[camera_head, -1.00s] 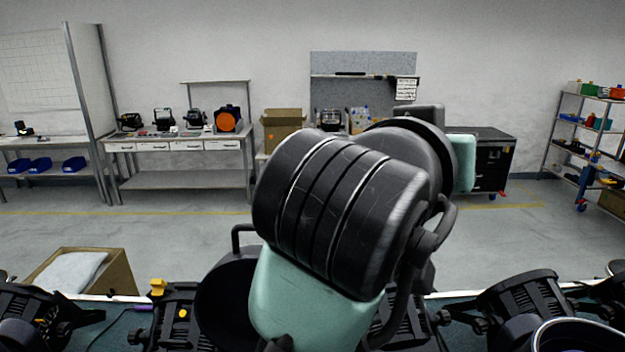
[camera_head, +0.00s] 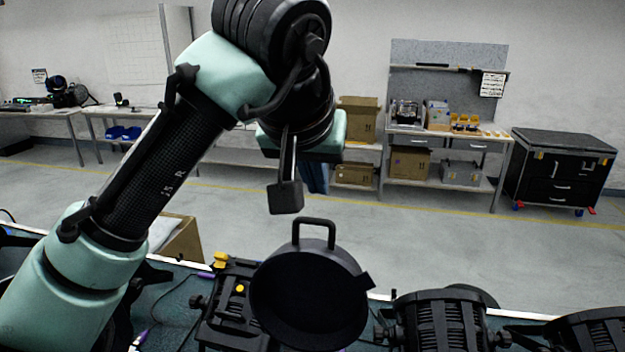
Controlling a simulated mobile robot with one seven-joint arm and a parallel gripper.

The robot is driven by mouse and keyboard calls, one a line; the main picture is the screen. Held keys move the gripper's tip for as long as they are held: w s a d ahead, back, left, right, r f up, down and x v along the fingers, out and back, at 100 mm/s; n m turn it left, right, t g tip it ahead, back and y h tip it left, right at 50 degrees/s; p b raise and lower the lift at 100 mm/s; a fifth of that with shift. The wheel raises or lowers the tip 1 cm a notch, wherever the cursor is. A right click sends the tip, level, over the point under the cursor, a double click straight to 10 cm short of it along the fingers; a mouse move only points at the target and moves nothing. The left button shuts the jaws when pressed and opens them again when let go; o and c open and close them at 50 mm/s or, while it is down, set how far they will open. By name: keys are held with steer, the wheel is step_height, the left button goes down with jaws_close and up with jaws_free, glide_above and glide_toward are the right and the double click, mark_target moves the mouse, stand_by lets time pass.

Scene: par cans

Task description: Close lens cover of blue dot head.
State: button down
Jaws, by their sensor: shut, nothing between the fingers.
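My gripper (camera_head: 286,197) hangs from my raised arm, its black fingertip end pointing down; it looks shut and empty. It appears in the picture above and a little left of a round black lens cover or hood (camera_head: 308,298) with a handle on top and a tab at its right. I cannot tell which head this round part belongs to. The lamp head with a yellow dot (camera_head: 240,288) stands to its left, and another black head (camera_head: 440,322) to its right. No blue dot shows on any head.
The heads stand on a dark green bench (camera_head: 172,302) with a pale back edge. A purple-handled tool (camera_head: 143,338) lies at the left. An open cardboard box (camera_head: 183,240) is behind the bench. Shelves, cartons and a black wheeled cabinet (camera_head: 560,172) stand far off across open floor.

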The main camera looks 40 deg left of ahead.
steer(key=f, duration=0.1)
steer(key=f+b, duration=0.2)
steer(key=shift+s+d, duration=0.2)
steer(key=shift+s, duration=0.1)
steer(key=shift+s+d+b, duration=0.2)
steer(key=shift+s+b, duration=0.1)
steer(key=shift+s, duration=0.1)
steer(key=shift+w, duration=0.1)
steer(key=shift+a, duration=0.1)
